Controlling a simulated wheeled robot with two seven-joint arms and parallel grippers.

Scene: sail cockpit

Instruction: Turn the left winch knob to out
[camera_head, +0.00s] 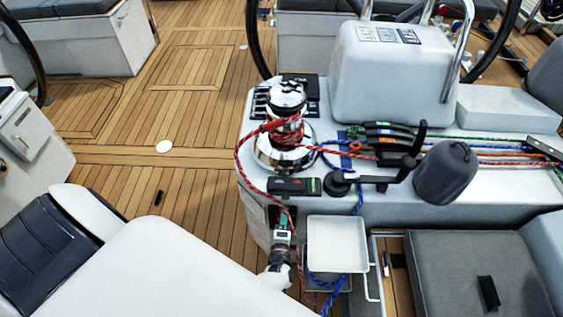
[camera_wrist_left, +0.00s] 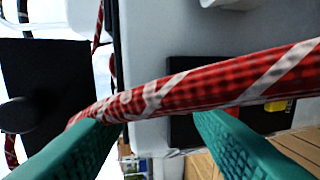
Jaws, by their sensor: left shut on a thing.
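My left gripper (camera_head: 283,218) reaches up to the front face of the white console, below the winch. Its two green fingers (camera_wrist_left: 150,125) stand apart in the left wrist view, with the red rope (camera_wrist_left: 180,90) running across at their tips. The fingers are shut on this rope, as far as the view shows. A dark round knob (camera_wrist_left: 18,113) on a black panel (camera_wrist_left: 60,75) lies left of the fingers, clear of them. In the head view my gripper covers most of the panel there. The chrome winch (camera_head: 288,95) carries red rope turns. My right gripper is out of view.
A black control strip (camera_head: 293,186) with red and green marks lies on the console edge above my gripper. A black winch handle (camera_head: 375,178) and blue rope lie to the right. A white open bin (camera_head: 337,243) is close beside my gripper.

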